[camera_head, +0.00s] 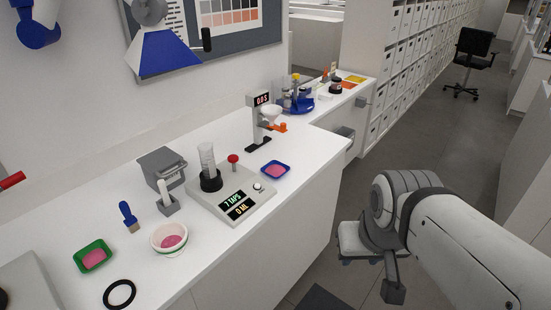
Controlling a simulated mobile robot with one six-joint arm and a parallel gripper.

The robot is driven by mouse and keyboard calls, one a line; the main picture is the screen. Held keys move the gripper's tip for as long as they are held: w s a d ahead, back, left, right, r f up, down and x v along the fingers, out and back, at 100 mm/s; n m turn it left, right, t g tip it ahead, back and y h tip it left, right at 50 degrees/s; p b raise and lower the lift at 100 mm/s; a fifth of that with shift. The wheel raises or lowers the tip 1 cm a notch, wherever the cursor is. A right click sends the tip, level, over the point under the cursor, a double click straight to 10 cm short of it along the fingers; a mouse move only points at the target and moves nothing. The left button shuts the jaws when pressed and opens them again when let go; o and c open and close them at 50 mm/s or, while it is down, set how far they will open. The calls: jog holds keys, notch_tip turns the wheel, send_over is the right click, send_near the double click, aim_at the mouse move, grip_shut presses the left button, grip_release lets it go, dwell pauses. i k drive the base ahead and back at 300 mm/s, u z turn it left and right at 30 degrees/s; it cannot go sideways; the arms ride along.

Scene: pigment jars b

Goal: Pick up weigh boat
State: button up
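Two small shallow trays that could be the weigh boat hold pink powder on the white bench: a blue one (275,169) right of the scale and a green one (93,256) at the front left. I cannot tell which is meant. A white bowl (169,238) with pink contents stands between them. My gripper (372,268) hangs over the floor, right of the bench and apart from both trays. Its fingers are small and partly hidden by my arm, so its opening is unclear.
A grey device (235,195) with displays carries a clear cylinder (207,160). A grey box (161,167), a blue-handled brush (129,216) and a black ring (119,294) lie left of it. A display stand (258,120) rises behind the blue tray. The floor is open around my arm.

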aim_at(274, 169)
jog(key=u, duration=0.05)
jog(key=i, duration=0.95)
jog(key=z, duration=0.05)
